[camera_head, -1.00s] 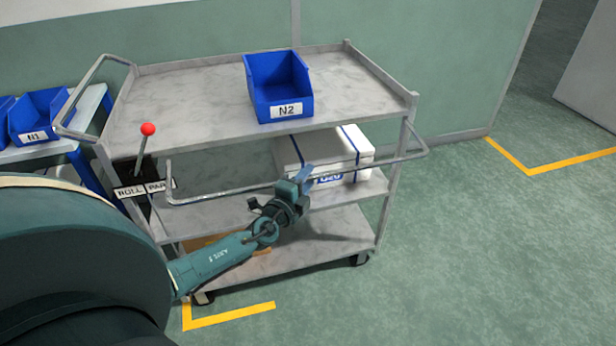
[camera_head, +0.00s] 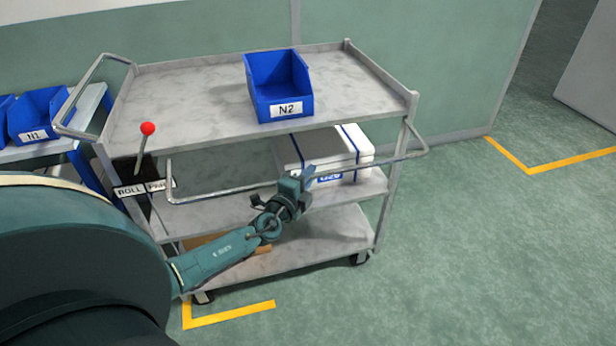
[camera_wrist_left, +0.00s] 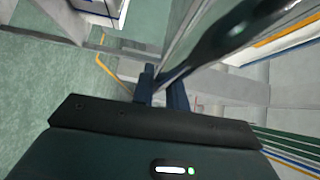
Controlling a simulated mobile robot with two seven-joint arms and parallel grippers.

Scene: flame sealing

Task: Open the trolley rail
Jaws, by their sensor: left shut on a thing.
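The trolley rail (camera_head: 236,190) is a thin grey bar across the front of the grey trolley (camera_head: 190,85), level with its middle shelf. It runs from the lower left side to the right front corner. My left gripper (camera_head: 307,176) is at the middle of the rail, its blue fingers shut on it. In the left wrist view the fingers of my left gripper (camera_wrist_left: 162,85) close around the rail (camera_wrist_left: 205,42), a dark bar running to the upper right. The part of the rail between the fingers is hidden. My right gripper is out of view.
A blue bin marked N2 (camera_head: 278,85) stands on the top shelf. A white box with blue bands (camera_head: 350,145) sits on the middle shelf behind the rail. A red-knobbed lever (camera_head: 147,130) stands at the trolley's left. Green floor (camera_head: 480,250) is free to the right.

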